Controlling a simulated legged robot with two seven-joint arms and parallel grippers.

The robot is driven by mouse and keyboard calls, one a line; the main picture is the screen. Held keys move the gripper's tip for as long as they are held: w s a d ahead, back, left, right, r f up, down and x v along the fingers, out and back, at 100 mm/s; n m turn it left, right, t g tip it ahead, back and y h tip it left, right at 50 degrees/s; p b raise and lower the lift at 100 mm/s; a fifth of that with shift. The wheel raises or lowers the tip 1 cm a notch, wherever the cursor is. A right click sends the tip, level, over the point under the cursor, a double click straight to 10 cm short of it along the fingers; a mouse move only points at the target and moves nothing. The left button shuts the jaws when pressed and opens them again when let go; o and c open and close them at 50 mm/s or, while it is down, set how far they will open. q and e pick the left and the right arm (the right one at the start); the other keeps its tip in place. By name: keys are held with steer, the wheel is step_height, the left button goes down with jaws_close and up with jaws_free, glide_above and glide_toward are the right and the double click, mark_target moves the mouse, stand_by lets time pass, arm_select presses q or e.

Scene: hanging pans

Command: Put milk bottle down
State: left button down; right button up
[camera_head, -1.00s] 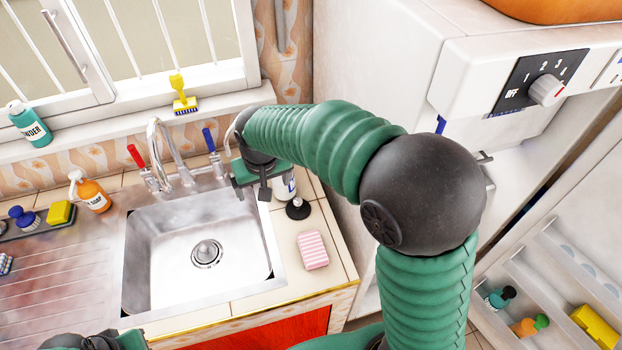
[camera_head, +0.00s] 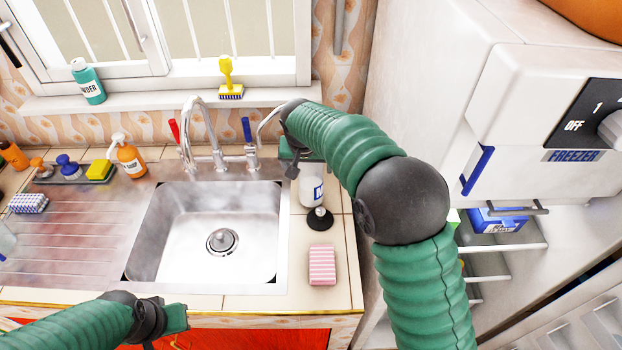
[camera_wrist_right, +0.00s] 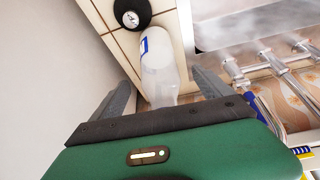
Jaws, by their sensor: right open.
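The milk bottle (camera_head: 312,187) is white with a blue-marked label and stands upright on the tiled counter, right of the sink, behind a black stopper. It also shows in the right wrist view (camera_wrist_right: 159,62), with its narrow end toward my gripper. My right gripper (camera_head: 297,158) is at the bottle's far, upper end, with part of it hidden behind its arm. In the wrist view my right gripper (camera_wrist_right: 163,88) is open, its fingers apart on both sides of the bottle. My left gripper (camera_head: 177,318) is low at the counter's front edge; its fingers are unclear.
The steel sink (camera_head: 160,235) and its tap (camera_head: 212,130) are left of the bottle. The black stopper (camera_head: 319,219) and a pink striped sponge (camera_head: 322,265) lie on the counter in front. The fridge (camera_head: 420,90) stands close on the right. Bare tiles flank the sponge.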

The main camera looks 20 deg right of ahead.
mark_target(310, 174)
steer(key=shift+x, duration=0.9)
steer(key=p+x, duration=0.1)
steer(key=x, duration=0.3)
steer(key=shift+d+f, duration=0.15)
steer(key=shift+f, duration=0.1)
steer(key=shift+r, duration=0.1)
steer(key=shift+c, duration=1.4)
jaws_close()
